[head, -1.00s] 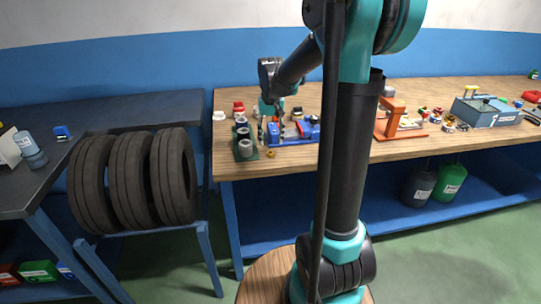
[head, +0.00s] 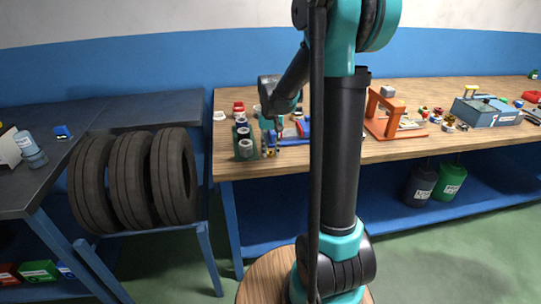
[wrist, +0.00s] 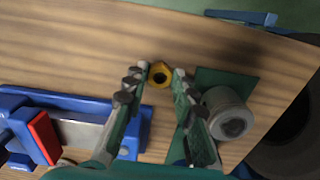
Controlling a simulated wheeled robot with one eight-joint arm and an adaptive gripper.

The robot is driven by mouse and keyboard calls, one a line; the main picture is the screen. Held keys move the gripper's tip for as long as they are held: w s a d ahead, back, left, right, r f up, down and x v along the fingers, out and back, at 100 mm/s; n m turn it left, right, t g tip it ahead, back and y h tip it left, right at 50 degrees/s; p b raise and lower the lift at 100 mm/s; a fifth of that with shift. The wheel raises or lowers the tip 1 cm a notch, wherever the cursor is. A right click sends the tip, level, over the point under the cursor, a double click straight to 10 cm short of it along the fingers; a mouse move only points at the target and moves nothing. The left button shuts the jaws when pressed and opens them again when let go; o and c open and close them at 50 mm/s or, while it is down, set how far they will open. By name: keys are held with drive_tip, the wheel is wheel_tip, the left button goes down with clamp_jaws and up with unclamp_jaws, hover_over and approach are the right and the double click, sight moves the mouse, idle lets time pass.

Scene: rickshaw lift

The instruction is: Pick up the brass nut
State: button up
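The brass nut (wrist: 160,75) is a small yellow ring with a dark hole, lying on the wooden bench top. In the wrist view it is between the two fingertips of my gripper (wrist: 161,73), with a narrow gap seeming to show on each side. The fingers are apart and point down at the bench. In the head view my gripper (head: 270,149) is low over the bench's front left part, and I cannot make out the nut clearly there.
A grey cylinder (wrist: 229,115) on a green base (wrist: 240,82) is close to the right finger. A blue vise (wrist: 62,107) with a red part is at the left. The bench's front edge (head: 352,162) is near. An orange frame (head: 385,112) stands further right.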

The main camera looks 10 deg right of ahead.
sight(270, 152)
clamp_jaws()
drive_tip(key=shift+r, duration=0.1)
wheel_tip(270, 152, up, 20)
idle(0.5)
